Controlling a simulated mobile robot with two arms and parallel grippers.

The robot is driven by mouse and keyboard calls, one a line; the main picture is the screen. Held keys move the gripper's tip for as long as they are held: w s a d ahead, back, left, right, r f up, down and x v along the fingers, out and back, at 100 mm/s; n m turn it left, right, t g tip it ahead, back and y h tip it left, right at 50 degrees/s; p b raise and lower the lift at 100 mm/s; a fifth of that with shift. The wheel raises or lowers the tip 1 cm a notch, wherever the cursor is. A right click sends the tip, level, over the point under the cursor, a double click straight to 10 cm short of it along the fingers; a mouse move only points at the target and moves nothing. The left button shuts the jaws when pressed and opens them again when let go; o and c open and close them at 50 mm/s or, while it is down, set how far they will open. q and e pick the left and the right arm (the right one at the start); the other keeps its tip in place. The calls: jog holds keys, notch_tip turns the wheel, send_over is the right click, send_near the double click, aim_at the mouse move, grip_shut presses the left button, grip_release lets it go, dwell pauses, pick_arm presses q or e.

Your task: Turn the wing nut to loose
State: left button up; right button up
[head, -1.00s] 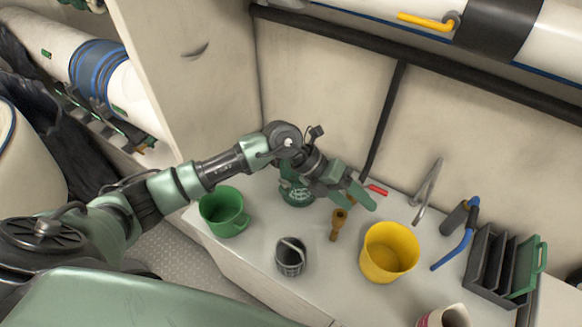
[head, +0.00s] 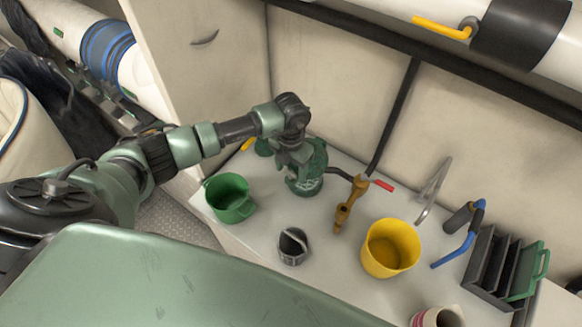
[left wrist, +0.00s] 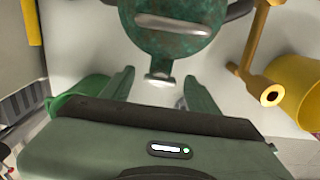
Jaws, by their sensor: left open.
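A weathered green fitting (head: 310,178) with pale lettering stands on the white counter near the back wall. In the left wrist view the green fitting (left wrist: 165,42) fills the top centre, with a pale metal bar across it. A small silver piece (left wrist: 160,79) sticks out from its near edge and looks like the wing nut. My left gripper (left wrist: 158,84) is open, its two green fingers apart on either side of the silver piece, no contact visible. In the head view my left gripper (head: 292,158) is over the fitting's left side, fingers hard to make out. My right gripper is not in view.
A green mug (head: 228,200) stands left of the fitting and a dark cup (head: 293,247) in front. A brass fitting (head: 344,210), a red handle (head: 384,186) and a yellow bucket (head: 389,250) are to the right. A dark rack (head: 489,262) stands further right.

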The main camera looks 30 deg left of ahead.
pick_arm(q)
jog(key=shift+f, duration=0.2)
grip_shut()
jog(key=shift+n, duration=0.9)
jog(key=n, duration=0.3)
jog(key=shift+b, duration=0.35)
grip_release()
